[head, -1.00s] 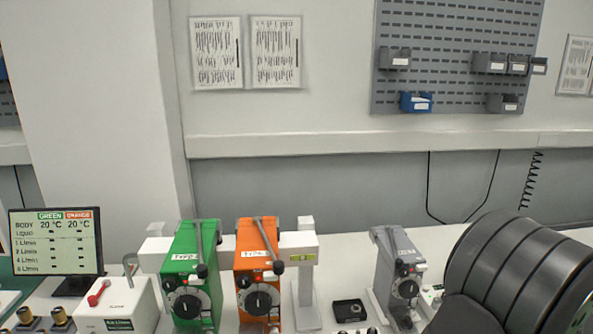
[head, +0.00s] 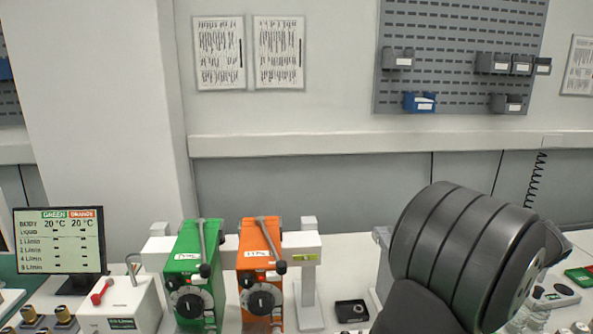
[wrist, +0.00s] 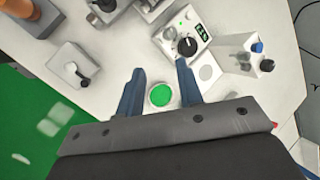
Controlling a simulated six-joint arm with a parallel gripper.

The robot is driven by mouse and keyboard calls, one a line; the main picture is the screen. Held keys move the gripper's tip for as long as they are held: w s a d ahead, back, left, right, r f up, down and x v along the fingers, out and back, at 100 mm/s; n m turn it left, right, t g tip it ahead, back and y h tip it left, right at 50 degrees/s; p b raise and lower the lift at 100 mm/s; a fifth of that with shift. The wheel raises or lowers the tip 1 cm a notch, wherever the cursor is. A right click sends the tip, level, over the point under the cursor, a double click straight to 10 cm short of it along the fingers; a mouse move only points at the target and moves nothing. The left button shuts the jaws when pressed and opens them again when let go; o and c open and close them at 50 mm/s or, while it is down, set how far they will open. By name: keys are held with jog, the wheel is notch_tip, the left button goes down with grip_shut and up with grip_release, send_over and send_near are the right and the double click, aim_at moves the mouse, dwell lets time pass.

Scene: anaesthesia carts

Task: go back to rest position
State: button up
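My gripper (wrist: 160,68) shows in the wrist view, with two blue fingers spread apart and nothing held between them. It is above a white worktop. A round green disc (wrist: 160,95) shows on the worktop in the gap between the fingers. In the head view the gripper itself is not visible; my dark, banded arm fills the lower right and hides part of the bench.
A green vaporizer (head: 187,260) and an orange vaporizer (head: 254,247) stand side by side on the bench. A monitor (head: 58,240) is at left. A white box with a dial and display (wrist: 182,36) is beyond the fingers. A small black box (head: 351,311) lies left of my arm.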

notch_tip(320, 180, up, 8)
jog(key=w+n+g+h, duration=0.2)
jog(key=w+n+h, duration=0.1)
jog(key=n, duration=0.1)
jog(key=s+d+f+m+t+y, duration=0.1)
jog(key=s+f+m+t+y, duration=0.1)
jog(key=s+f+m+t, duration=0.45)
jog(key=s+d+f+m+t+y, duration=0.2)
jog(key=s+f+m+t, duration=0.1)
jog(key=f+m, duration=0.65)
jog(key=shift+n, duration=0.3)
jog(key=x, duration=1.7)
jog(key=shift+s+a+f, duration=0.1)
jog(key=shift+s+f, duration=0.05)
jog(key=shift+f, duration=0.05)
jog(key=shift+w+n+y, duration=0.2)
jog(key=shift+n+y, duration=0.1)
jog(key=shift+n, duration=0.1)
jog(key=shift+d+n+g+y, duration=0.15)
jog(key=shift+n+g+y, duration=0.15)
jog(key=shift+n+y, duration=0.45)
jog(key=shift+d+n+g+y, duration=0.15)
jog(key=shift+n+g+y, duration=0.1)
jog(key=shift+n+y, duration=0.45)
jog(key=shift+o, duration=0.2)
